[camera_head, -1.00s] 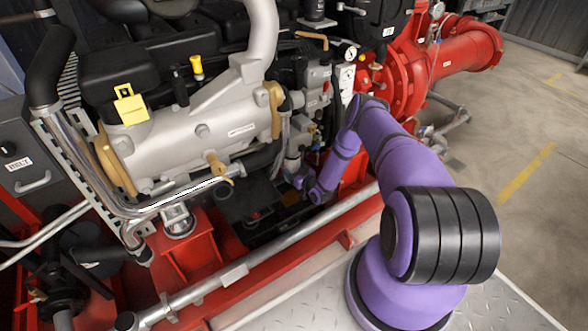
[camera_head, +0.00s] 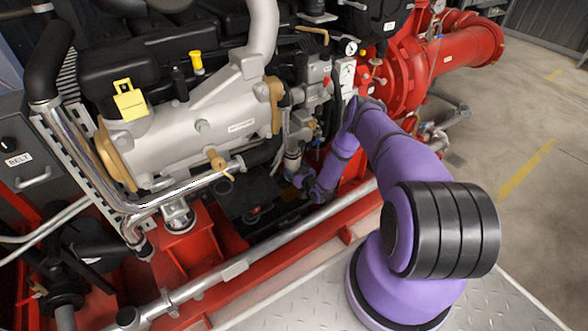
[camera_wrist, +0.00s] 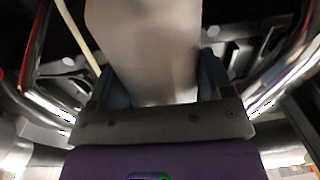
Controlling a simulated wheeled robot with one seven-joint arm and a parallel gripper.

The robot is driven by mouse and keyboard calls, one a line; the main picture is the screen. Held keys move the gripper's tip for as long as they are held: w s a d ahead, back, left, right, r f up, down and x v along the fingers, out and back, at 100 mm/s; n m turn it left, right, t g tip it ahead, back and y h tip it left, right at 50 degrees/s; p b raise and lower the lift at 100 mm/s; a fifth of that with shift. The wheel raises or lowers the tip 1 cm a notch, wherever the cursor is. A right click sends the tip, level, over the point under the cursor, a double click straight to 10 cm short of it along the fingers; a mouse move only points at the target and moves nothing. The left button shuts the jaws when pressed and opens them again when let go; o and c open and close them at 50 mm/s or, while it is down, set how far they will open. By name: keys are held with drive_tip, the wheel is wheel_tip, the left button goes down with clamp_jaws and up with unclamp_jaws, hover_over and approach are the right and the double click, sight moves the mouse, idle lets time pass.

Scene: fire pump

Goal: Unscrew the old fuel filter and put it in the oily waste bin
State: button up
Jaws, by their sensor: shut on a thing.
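The old fuel filter (camera_wrist: 145,45) is a pale grey cylinder that fills the upper middle of the wrist view. My gripper (camera_wrist: 160,82) is shut on it, with one dark blue finger on each side. In the head view, the filter (camera_head: 292,162) is a small pale shape low on the engine side, partly hidden. My gripper (camera_head: 297,178) is beside its lower end there, small and in shadow. I cannot tell whether the filter's top is still joined to its mount. The oily waste bin does not show in either view.
A silver heat exchanger (camera_head: 200,130) and a bent metal pipe (camera_head: 180,198) lie left of my gripper. A red frame rail (camera_head: 270,255) runs in front. The red pump (camera_head: 410,70) stands behind my arm. Open concrete floor (camera_head: 535,230) lies at right.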

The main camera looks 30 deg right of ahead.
drive_tip(key=s, duration=1.2)
drive_tip(key=shift+d, duration=0.2)
idle(0.6)
idle(0.5)
